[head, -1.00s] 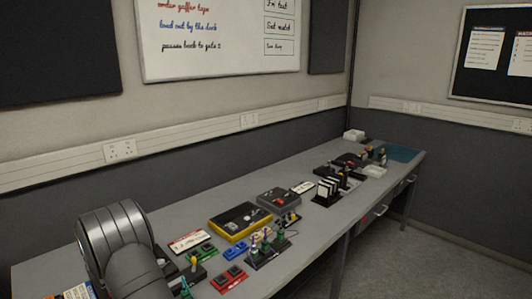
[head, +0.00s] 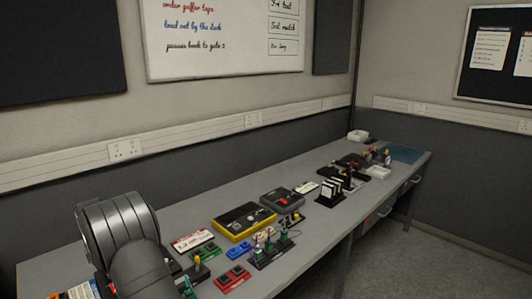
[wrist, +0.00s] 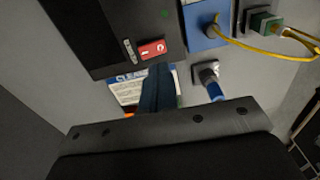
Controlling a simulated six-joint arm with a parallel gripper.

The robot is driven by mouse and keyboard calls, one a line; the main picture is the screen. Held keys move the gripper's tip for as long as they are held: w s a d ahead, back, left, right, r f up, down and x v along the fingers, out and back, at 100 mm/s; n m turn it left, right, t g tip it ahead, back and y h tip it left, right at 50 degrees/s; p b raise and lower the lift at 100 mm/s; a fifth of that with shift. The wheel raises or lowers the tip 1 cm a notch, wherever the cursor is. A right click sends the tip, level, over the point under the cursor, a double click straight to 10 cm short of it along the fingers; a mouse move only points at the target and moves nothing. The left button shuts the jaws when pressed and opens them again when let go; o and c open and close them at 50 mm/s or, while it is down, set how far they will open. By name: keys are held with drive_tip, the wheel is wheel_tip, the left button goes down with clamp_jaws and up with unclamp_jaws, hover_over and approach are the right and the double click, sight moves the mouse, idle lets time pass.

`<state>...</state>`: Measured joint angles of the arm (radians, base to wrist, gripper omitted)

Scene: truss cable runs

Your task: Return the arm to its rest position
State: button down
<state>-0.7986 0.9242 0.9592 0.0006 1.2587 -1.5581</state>
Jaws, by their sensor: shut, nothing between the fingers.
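My gripper (wrist: 157,88) shows in the wrist view as dark fingers closed together, with nothing between them. The wide dark body of the gripper fills the bottom of that view. The fingers point over a printed card (wrist: 127,92), partly hidden behind them. A black box with a red switch (wrist: 152,49) lies just beyond the fingertips. In the head view my grey arm (head: 120,235) stands at the front left by the bench; the gripper itself is not seen there.
The long grey bench (head: 310,238) holds a yellow-edged case (head: 243,221), a dark grey box (head: 282,199) and a rack of white-faced cards (head: 331,190). In the wrist view a blue plate (wrist: 204,28), a blue-ended connector (wrist: 209,80) and a yellow cable (wrist: 262,50) lie to the right.

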drive_tip(key=d+r+y, duration=0.1)
drive_tip(key=d+r, duration=0.1)
drive_tip(key=r, duration=0.5)
drive_tip(key=w+d+r+y, duration=0.1)
drive_tip(key=d+r, duration=0.2)
drive_tip(key=r, duration=0.5)
drive_tip(key=shift+w+d+r+y, duration=0.15)
drive_tip(key=shift+w+r+y, duration=0.1)
drive_tip(key=shift+y, duration=0.15)
drive_tip(key=a+f+h, duration=0.1)
drive_tip(key=f, duration=0.4)
drive_tip(key=s+a+f+h, duration=0.1)
drive_tip(key=a+f, duration=0.1)
drive_tip(key=f, duration=0.4)
drive_tip(key=a+f, duration=0.2)
drive_tip(key=f, duration=0.3)
drive_tip(key=shift+s+a+f+h, duration=0.15)
drive_tip(key=shift+s+f+h, duration=0.1)
drive_tip(key=shift+h, duration=0.15)
drive_tip(key=shift+f, duration=0.55)
